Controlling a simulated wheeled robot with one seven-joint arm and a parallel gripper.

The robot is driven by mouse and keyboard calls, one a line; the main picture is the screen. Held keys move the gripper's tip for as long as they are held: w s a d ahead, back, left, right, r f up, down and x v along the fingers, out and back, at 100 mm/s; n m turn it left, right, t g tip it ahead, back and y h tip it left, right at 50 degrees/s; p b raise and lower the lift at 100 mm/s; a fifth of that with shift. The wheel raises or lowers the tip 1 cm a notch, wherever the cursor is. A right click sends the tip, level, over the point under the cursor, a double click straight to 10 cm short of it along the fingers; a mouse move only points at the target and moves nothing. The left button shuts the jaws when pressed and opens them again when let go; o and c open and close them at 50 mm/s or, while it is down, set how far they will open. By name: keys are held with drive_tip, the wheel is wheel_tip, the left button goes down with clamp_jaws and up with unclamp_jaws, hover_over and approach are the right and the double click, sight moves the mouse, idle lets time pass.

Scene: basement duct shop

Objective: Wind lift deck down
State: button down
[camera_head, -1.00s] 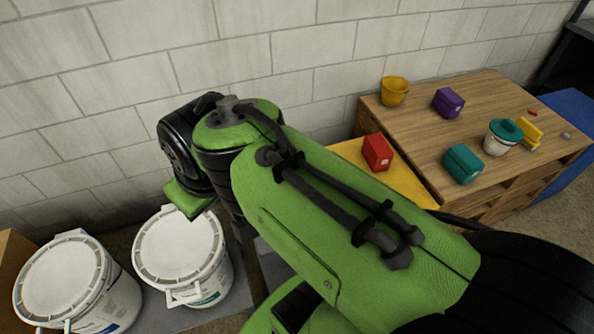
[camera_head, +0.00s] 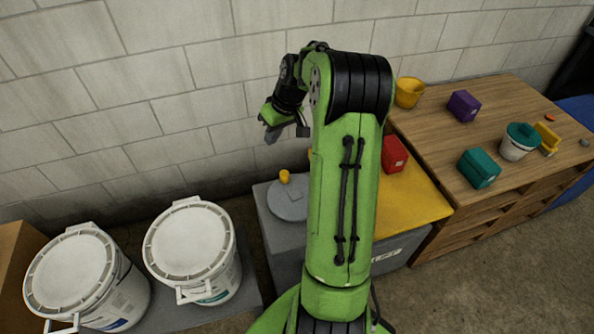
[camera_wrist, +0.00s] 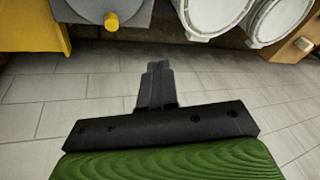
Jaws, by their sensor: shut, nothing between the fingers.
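The lift is a grey unit (camera_head: 283,238) against the wall, with a yellow deck (camera_head: 408,207) on its right side. On its grey top is a round grey disc (camera_head: 291,207) with a yellow knob (camera_head: 285,176) near its back edge. A red box (camera_head: 394,154) rests on the deck. My gripper (camera_head: 271,134) is up in front of the wall, above and apart from the knob. In the wrist view my gripper (camera_wrist: 157,75) is shut and empty, with the knob (camera_wrist: 111,21) and deck (camera_wrist: 25,28) beyond it. My arm hides part of the lift.
Two white lidded buckets (camera_head: 75,272) (camera_head: 191,245) stand left of the lift. Floor in front of the bench is clear.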

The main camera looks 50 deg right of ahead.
drive_tip(key=m+t, duration=0.1)
hover_over(297, 179)
drive_tip(key=s+a, duration=0.2)
drive_tip(key=s, duration=0.1)
wheel_tip(297, 179, down, 8)
drive_tip(key=r, duration=0.1)
drive_tip(key=s+d+f+m+t+y, duration=0.15)
drive_tip(key=s+d+f, duration=0.25)
drive_tip(key=d+f, duration=0.45)
drive_tip(key=shift+t, duration=0.35)
drive_tip(key=x, duration=0.3)
drive_tip(key=b+x, duration=0.1)
drive_tip(key=x, duration=0.2)
drive_tip(key=b+x, duration=0.1)
drive_tip(key=x, duration=0.2)
drive_tip(key=shift+f, duration=0.45)
drive_tip(key=a, duration=0.1)
drive_tip(key=w+a, duration=0.2)
drive_tip(key=shift+f, duration=0.25)
drive_tip(key=shift+w+a, duration=0.1)
drive_tip(key=shift+a, duration=0.35)
